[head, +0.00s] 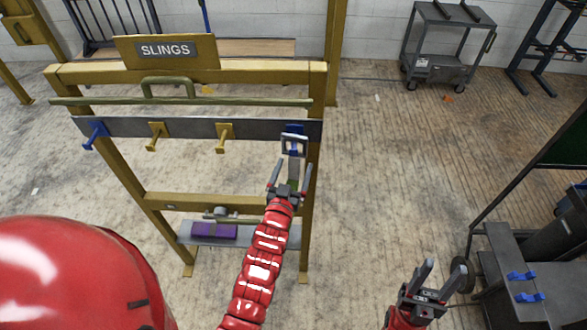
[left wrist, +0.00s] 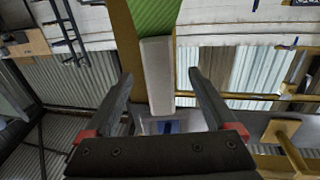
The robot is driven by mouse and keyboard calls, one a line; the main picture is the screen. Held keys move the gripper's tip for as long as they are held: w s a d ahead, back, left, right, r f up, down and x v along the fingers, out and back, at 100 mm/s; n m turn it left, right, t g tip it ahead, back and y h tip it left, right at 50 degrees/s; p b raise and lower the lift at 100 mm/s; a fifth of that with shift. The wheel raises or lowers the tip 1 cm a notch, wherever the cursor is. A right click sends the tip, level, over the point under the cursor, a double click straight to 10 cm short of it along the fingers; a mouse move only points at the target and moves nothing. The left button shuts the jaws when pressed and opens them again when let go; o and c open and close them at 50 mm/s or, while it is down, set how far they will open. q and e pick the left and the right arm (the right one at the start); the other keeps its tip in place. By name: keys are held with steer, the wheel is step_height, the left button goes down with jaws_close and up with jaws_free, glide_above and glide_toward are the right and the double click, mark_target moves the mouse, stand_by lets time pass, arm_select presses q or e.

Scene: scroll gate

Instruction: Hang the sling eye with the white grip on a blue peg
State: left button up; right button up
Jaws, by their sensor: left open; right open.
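The sling eye (head: 294,144) is a pale square frame at the right-hand blue peg (head: 294,129) of the rack. Blue shows inside the eye in the left wrist view (left wrist: 146,127), and the eye appears to be around the peg. The white grip (left wrist: 157,75) lies between the fingers of my left gripper (left wrist: 160,73), with green webbing (left wrist: 153,18) beyond it. My left gripper (head: 291,170) is open just below the eye; gaps show beside the grip. My right gripper (head: 443,270) is open and empty at lower right, away from the rack. Another blue peg (head: 95,135) is at the rack's left end.
Two yellow pegs (head: 155,136) (head: 222,137) sit between the blue ones. A green bar with a handle (head: 170,82) runs above the pegs. A purple item (head: 214,231) lies on the low shelf. A dark cart (head: 540,275) stands at right; the middle floor is clear.

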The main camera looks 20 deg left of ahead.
arm_select(q)
steer(key=shift+f, duration=0.1)
stand_by(0.3)
step_height(320, 180, down, 11)
steer(key=b, duration=0.8)
steer(key=shift+f, duration=0.2)
stand_by(0.4)
steer(key=s+d+p, duration=0.1)
steer(key=s+d, duration=0.2)
steer(key=s, duration=0.7)
steer(key=shift+s, duration=0.35)
stand_by(1.5)
